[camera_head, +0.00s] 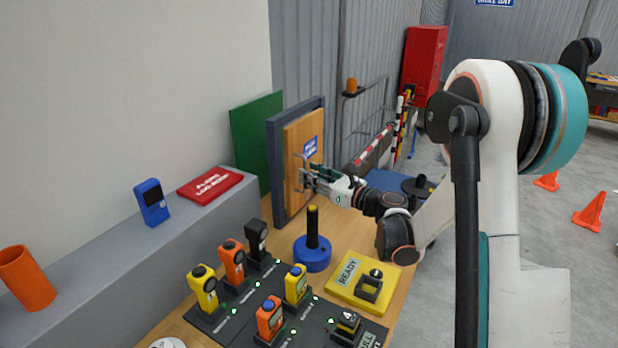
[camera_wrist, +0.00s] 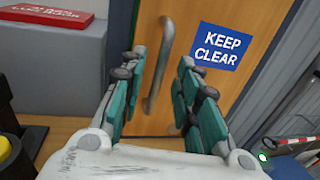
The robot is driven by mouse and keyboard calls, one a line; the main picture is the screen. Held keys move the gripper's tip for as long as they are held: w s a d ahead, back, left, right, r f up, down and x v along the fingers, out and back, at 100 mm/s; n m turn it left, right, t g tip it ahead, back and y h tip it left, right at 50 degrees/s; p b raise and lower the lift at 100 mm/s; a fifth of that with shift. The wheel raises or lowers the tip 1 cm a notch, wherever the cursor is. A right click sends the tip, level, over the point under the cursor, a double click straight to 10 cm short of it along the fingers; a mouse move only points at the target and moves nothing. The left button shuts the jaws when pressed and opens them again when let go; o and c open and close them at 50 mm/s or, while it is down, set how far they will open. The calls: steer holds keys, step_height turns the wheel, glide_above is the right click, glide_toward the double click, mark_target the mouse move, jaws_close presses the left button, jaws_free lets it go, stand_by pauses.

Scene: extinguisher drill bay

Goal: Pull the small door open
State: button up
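The small door (camera_head: 303,140) is a wooden panel in a blue-grey frame (camera_head: 275,160), and it looks closed. It carries a blue "KEEP CLEAR" sign (camera_wrist: 222,46). Its upright metal bar handle (camera_wrist: 160,68) shows in the wrist view between my fingers' lines, nearer the left finger. My gripper (camera_head: 310,180) is at the door front, close to the handle. Its teal fingers (camera_wrist: 158,95) are spread apart with nothing clamped between them. I cannot tell whether a finger touches the handle.
A blue-based black post (camera_head: 312,250) stands on the table before the door. A yellow READY block (camera_head: 362,285) and several coloured units on dark bases lie nearer. A grey ledge (camera_head: 130,255) holds a red logbook (camera_head: 210,186) and a blue device (camera_head: 151,202).

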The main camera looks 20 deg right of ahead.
steer(key=shift+w+a, duration=0.45)
steer(key=shift+w, duration=0.15)
jaws_close()
steer(key=shift+d, duration=0.1)
